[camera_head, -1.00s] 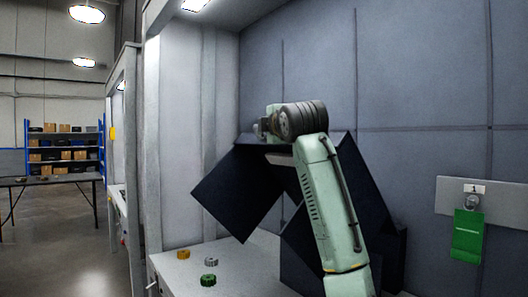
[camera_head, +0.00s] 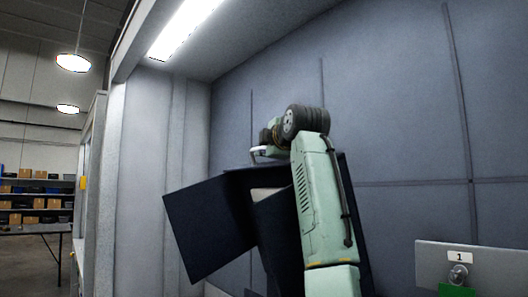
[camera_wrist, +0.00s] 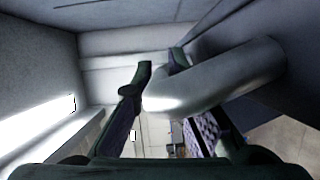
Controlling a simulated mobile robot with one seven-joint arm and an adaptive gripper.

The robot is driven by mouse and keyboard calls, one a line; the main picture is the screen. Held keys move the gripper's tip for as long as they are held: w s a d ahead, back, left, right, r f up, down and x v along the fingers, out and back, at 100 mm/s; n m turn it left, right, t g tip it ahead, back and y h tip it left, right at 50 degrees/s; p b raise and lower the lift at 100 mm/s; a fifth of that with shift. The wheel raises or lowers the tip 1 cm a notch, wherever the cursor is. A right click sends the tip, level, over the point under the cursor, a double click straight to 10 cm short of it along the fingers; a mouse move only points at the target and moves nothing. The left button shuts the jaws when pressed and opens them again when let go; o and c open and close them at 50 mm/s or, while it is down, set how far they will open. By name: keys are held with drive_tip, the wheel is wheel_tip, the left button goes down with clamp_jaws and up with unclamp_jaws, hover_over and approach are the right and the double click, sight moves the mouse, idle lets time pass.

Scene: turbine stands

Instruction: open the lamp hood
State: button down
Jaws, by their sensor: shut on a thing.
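The lamp hood appears as a dark navy box with angled panels (camera_head: 210,225) in the head view. One broad flat panel sticks out to the left, tilted. My gripper (camera_head: 266,145) is at the top of the dark box, small and partly hidden by my green arm. In the wrist view my gripper's two fingers (camera_wrist: 162,72) are on either side of a thick pale grey curved handle (camera_wrist: 225,75) and shut on it. The handle joins a dark surface at the right. My arm hides much of the box in the head view.
A grey panelled wall (camera_head: 400,120) stands behind the hood, and a pale side wall (camera_head: 150,170) is at the left. A bright ceiling light (camera_head: 190,25) is above. A plate marked 1 (camera_head: 440,262) with a green tag (camera_head: 457,290) is at the lower right.

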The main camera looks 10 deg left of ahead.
drive_tip(key=c, duration=1.6)
unclamp_jaws()
drive_tip(key=v, duration=1.2)
drive_tip(key=shift+f, duration=0.15)
